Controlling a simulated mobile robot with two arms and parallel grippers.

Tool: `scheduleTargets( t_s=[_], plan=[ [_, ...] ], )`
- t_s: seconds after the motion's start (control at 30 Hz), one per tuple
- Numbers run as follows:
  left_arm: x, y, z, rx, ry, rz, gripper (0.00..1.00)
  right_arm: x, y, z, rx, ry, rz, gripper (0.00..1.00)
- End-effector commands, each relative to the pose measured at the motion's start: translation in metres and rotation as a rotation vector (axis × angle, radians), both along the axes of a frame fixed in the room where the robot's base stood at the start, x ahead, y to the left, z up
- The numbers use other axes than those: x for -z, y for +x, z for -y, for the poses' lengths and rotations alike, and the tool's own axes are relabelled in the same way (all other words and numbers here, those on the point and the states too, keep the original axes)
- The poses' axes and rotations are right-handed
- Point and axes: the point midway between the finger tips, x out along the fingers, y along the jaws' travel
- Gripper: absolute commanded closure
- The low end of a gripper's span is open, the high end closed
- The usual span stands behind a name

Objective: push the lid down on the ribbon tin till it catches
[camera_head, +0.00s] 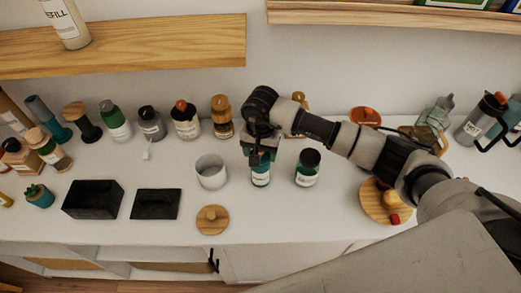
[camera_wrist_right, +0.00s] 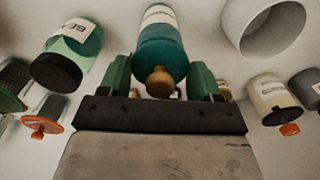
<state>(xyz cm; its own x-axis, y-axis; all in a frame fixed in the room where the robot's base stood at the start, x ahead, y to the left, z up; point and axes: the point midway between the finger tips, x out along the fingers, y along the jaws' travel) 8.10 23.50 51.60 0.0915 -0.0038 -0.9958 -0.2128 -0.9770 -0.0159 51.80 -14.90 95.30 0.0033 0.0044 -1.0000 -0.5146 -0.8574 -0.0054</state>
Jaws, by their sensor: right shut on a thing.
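No thing carries a readable ribbon tin name. A black open box (camera_head: 92,200) stands at the left of the counter, with a flat black lid-like piece (camera_head: 156,204) lying beside it. An open white round pot (camera_head: 211,171) stands in the middle, and a round wooden lid with a knob (camera_head: 212,218) lies in front of it. The pot also shows in the right wrist view (camera_wrist_right: 235,28). My right gripper (camera_head: 261,153) is shut on a teal bottle with a white label (camera_head: 260,178); its brown knob top shows between the fingers (camera_wrist_right: 160,82). My left gripper is not in view.
A dark-capped green bottle (camera_head: 307,168) stands close right of the held bottle. Several bottles and jars line the back left. A round wooden board (camera_head: 384,212) lies at the right, partly behind my arm. Wooden shelves (camera_head: 130,46) hang above.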

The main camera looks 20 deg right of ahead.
Motion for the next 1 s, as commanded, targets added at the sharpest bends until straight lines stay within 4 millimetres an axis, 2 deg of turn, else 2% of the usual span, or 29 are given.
scheduleTargets(
  t_s=[0.9,0.93,1.0],
  plan=[
    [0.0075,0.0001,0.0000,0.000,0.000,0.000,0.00,0.0005,-0.0001,-0.0003,0.000,0.000,0.000,0.58],
    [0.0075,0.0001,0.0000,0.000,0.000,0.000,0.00,0.0005,-0.0001,-0.0003,0.000,0.000,0.000,0.35],
    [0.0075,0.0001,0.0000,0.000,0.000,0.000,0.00,0.0006,-0.0001,-0.0003,0.000,0.000,0.000,0.24]
  ],
)
